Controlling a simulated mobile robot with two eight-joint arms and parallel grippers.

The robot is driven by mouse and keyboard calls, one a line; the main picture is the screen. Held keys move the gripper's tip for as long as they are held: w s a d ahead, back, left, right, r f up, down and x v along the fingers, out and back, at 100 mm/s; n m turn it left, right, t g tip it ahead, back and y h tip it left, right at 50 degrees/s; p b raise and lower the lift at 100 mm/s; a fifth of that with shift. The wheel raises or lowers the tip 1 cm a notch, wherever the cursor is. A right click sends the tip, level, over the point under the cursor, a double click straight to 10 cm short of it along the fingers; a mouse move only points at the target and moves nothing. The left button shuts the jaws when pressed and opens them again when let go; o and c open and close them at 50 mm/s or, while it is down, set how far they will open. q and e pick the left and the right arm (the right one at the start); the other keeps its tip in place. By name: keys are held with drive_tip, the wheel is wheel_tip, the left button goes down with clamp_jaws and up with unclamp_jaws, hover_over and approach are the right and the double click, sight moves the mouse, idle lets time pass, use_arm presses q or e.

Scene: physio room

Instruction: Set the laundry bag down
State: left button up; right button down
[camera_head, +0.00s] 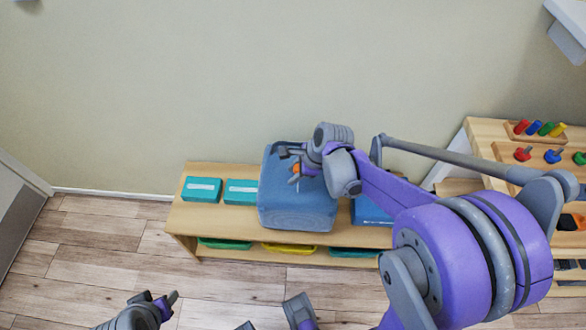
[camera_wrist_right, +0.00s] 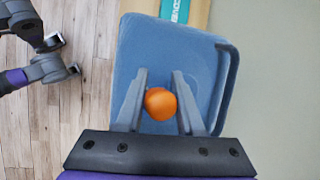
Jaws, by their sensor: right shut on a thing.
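The laundry bag (camera_head: 297,208) is a blue, box-shaped bag with an orange knob on top. In the head view it is over the middle of the low wooden bench, upright; I cannot tell whether its base touches the bench. My right gripper (camera_head: 297,170) comes down on its top from the right. In the right wrist view the fingers (camera_wrist_right: 160,105) are shut around the orange knob (camera_wrist_right: 160,104), with the blue top (camera_wrist_right: 175,50) beneath. My left gripper (camera_head: 168,303) is low at the bottom left, over the floor, away from the bag. Its fingers look apart and empty in the wrist view (camera_wrist_right: 62,55).
The wooden bench (camera_head: 183,224) stands along the wall. Two teal boxes (camera_head: 202,189) (camera_head: 241,192) sit left of the bag, a blue box (camera_head: 370,212) right of it. Coloured trays (camera_head: 289,249) are underneath. A wooden rack with coloured pegs (camera_head: 540,129) stands at right. Floor at left is clear.

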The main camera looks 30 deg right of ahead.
drive_tip(key=shift+f+b, duration=0.3)
drive_tip(key=shift+f, duration=1.2)
drive_tip(key=c, duration=0.5)
unclamp_jaws()
drive_tip(key=shift+c, duration=0.2)
drive_tip(key=p+v, duration=0.2)
drive_tip(key=v, duration=1)
drive_tip(key=s+a+f+n+h, duration=0.1)
drive_tip(key=s+a+n, duration=0.3)
drive_tip(key=s+n, duration=0.3)
drive_tip(key=s+a+f+n+t+h, duration=0.1)
drive_tip(key=s+a+n, duration=0.3)
drive_tip(key=n, duration=1.2)
drive_tip(key=s, duration=0.2)
drive_tip(key=shift+s+a+h, duration=0.2)
drive_tip(key=shift+s+h, duration=0.2)
